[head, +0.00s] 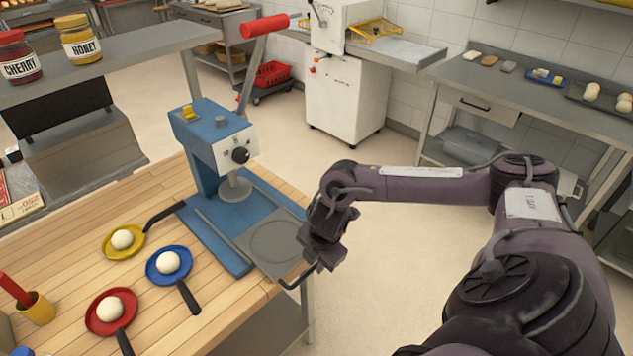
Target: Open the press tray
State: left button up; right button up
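The blue press (215,140) stands on the wooden table with its red-tipped lever (252,70) raised. Its flat grey press tray (250,232) shows a round outline, which lies in front of the round pressing plate (235,188) and towards the table's edge. A dark bent handle (291,286) is at the tray's near end. My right gripper (321,262) is at this handle, pointing down, and hides its far part. I cannot tell whether its fingers are closed on the handle. My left gripper is out of view.
Yellow (112,246), blue (160,274) and red (98,318) pans with dough balls sit left of the press. A yellow cup (40,312) stands at the far left. A counter (520,100) lies at the right. Open floor (400,250) lies right of the table.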

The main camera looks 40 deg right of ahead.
notch_tip(320, 180, up, 8)
jog(key=s+b, duration=0.1)
jog(key=shift+s+f, duration=0.2)
jog(key=shift+s, duration=0.05)
dwell(0.5)
